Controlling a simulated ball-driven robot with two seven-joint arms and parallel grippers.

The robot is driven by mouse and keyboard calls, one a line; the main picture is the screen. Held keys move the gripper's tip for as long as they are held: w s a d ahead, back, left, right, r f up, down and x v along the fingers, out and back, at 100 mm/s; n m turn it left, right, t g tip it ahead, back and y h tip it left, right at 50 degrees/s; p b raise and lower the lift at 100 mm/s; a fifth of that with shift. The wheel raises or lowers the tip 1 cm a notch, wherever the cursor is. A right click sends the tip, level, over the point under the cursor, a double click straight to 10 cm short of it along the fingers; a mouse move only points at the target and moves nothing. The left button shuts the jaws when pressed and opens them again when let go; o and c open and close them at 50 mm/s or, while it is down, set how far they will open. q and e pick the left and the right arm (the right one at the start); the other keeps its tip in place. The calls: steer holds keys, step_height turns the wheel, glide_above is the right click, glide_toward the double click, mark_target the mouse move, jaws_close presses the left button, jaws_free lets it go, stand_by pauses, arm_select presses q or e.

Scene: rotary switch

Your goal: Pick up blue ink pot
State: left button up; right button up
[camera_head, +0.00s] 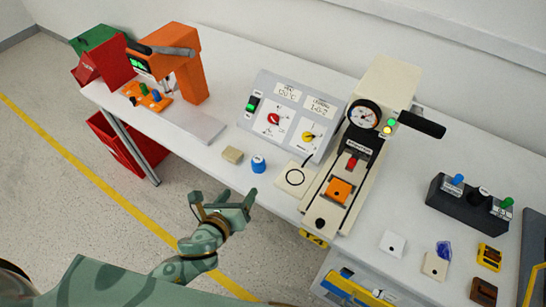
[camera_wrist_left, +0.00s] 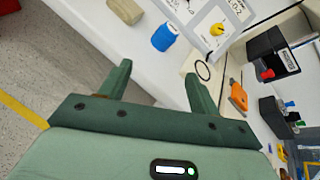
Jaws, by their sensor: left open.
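A small blue ink pot (camera_head: 258,165) stands upright near the front edge of the white table, beside a beige block. In the left wrist view the blue pot (camera_wrist_left: 164,37) stands beyond the fingertips, in the upper middle. My left gripper (camera_head: 221,201) is green, open and empty. In the head view it shows in front of the table edge, below and to the left of the pot, and apart from it. In the left wrist view its two fingers (camera_wrist_left: 157,70) are spread wide with nothing between them. My right gripper is not in view.
A beige block (camera_head: 232,155) is left of the pot. A white pad with a black ring (camera_head: 295,178) and a cream press machine (camera_head: 385,85) stand to the right. A control panel (camera_head: 290,115) is behind. An orange machine (camera_head: 190,65) stands far left.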

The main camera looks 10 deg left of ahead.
arm_select(q)
steer(key=r+m, duration=0.2)
steer(key=m+b, duration=0.2)
steer(key=b, duration=0.1)
glide_toward(260, 159)
steer(key=w+f, duration=0.4)
steer(key=w, duration=0.1)
steer(key=shift+a+f, duration=0.3)
steer(key=shift+f, duration=0.05)
steer(key=shift+w+d+f, duration=0.1)
steer(key=shift+w+f, duration=0.05)
steer(key=shift+w, duration=0.4)
steer(key=x, duration=0.1)
steer(key=b+x, duration=0.1)
steer(key=x, duration=0.1)
steer(key=b+x, duration=0.1)
steer(key=shift+w+d+f, duration=0.1)
steer(key=shift+w+d, duration=0.25)
steer(key=shift+w, duration=0.15)
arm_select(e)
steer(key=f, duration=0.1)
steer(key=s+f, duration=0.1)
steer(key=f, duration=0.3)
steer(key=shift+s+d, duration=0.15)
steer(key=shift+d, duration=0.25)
arm_select(q)
steer(key=c, duration=1.1)
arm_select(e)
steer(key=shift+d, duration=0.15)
